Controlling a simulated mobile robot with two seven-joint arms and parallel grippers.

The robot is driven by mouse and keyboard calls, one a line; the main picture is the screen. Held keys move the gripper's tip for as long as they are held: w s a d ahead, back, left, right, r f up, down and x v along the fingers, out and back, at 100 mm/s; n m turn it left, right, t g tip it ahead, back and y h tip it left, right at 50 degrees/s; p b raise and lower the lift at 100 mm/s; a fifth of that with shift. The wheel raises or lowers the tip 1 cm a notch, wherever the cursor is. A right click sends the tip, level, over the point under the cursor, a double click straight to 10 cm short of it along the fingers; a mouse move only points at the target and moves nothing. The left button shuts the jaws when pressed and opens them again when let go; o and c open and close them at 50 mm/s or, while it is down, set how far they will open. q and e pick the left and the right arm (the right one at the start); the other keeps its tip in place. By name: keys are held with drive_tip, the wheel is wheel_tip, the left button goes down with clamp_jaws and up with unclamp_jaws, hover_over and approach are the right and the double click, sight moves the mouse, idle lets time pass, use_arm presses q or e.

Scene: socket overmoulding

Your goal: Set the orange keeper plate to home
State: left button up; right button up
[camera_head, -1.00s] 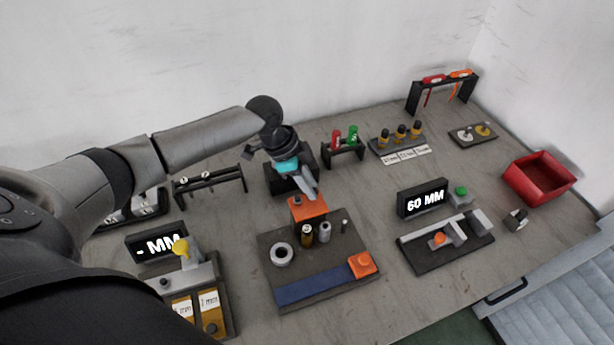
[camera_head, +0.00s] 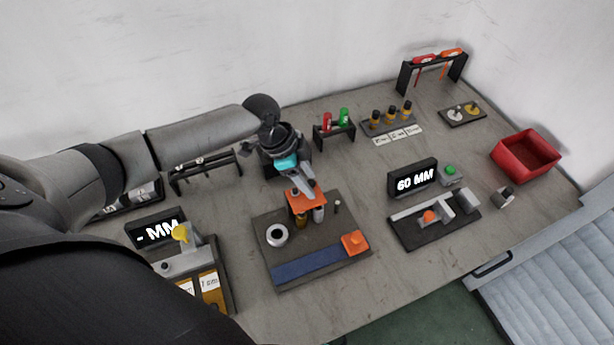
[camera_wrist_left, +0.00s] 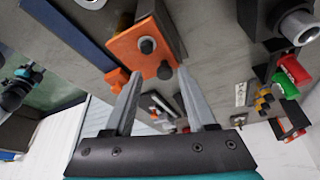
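The orange keeper plate (camera_head: 305,205) is at the back of the dark fixture base (camera_head: 330,262), above two cylindrical parts (camera_head: 319,215) whose tops it partly hides. In the left wrist view the plate (camera_wrist_left: 128,50) carries a dark round knob (camera_wrist_left: 147,45) and a second dark round feature near its edge. My left gripper (camera_wrist_left: 160,74) is open, its two fingers apart and reaching toward the plate's edge. In the head view the gripper (camera_head: 311,192) is at the plate's back side; contact cannot be told. My right gripper is not in view.
A white ring (camera_head: 277,235), a blue strip (camera_head: 308,263) and an orange block (camera_head: 355,243) are on the fixture. A "60 MM" display (camera_head: 413,179) stands right, a "- MM" display (camera_head: 154,229) left. A red bin (camera_head: 526,155) is far right.

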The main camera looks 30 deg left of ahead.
use_arm(q)
drive_tip(key=shift+a+r, duration=0.1)
drive_tip(key=v, duration=1.5)
drive_tip(key=shift+p, duration=0.45)
drive_tip(key=shift+r, duration=0.1)
